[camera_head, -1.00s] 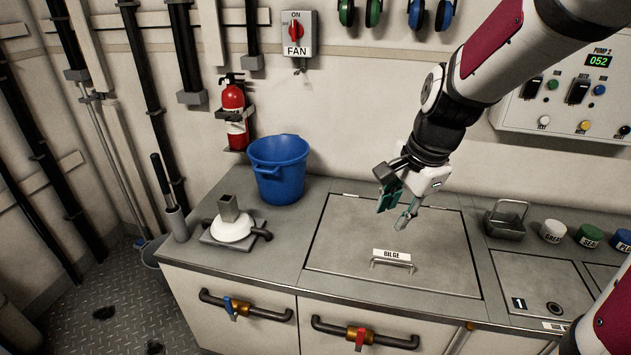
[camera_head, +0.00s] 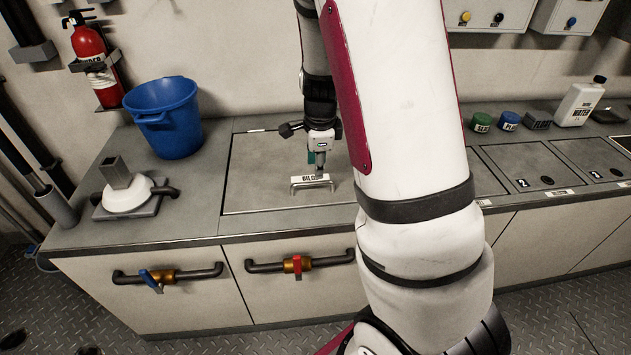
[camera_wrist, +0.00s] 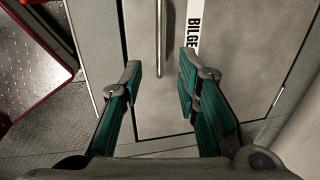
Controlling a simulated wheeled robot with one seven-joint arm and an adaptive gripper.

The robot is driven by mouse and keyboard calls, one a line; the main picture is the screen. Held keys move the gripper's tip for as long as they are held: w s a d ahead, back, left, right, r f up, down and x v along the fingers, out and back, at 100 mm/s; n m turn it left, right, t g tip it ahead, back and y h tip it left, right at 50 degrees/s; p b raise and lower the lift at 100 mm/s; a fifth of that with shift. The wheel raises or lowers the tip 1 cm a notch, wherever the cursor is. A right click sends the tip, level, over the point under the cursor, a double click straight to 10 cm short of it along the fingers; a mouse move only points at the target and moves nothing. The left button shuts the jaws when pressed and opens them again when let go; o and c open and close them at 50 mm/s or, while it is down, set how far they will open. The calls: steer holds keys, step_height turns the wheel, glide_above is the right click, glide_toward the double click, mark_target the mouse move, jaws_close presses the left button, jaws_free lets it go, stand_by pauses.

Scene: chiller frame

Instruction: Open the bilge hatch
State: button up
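The bilge hatch (camera_head: 252,178) is a flat grey panel lying shut in the counter top. Its metal bar handle (camera_head: 309,186) stands near the front edge beside a white BILGE label (camera_head: 316,177). My gripper (camera_head: 316,160) is above the hatch, close behind the handle, pointing down. In the wrist view my gripper (camera_wrist: 160,82) is open, its two teal-padded fingers apart with nothing between the pads. The handle (camera_wrist: 159,38) shows ahead, in line with the gap between the fingertips, with the label (camera_wrist: 194,30) to its right. My arm hides the hatch's right side in the head view.
A blue bucket (camera_head: 164,118) and a white valve-like fixture (camera_head: 127,193) stand left of the hatch. Several small jars and a white bottle (camera_head: 580,101) are at right.

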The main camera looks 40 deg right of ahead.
mark_target(317, 184)
steer(key=f, duration=0.2)
steer(key=f+b, duration=0.1)
steer(key=f, duration=0.1)
steer(key=w+f, duration=0.1)
steer(key=f, duration=0.1)
steer(key=shift+d+b, duration=0.3)
steer(key=shift+b, duration=0.1)
jaws_close()
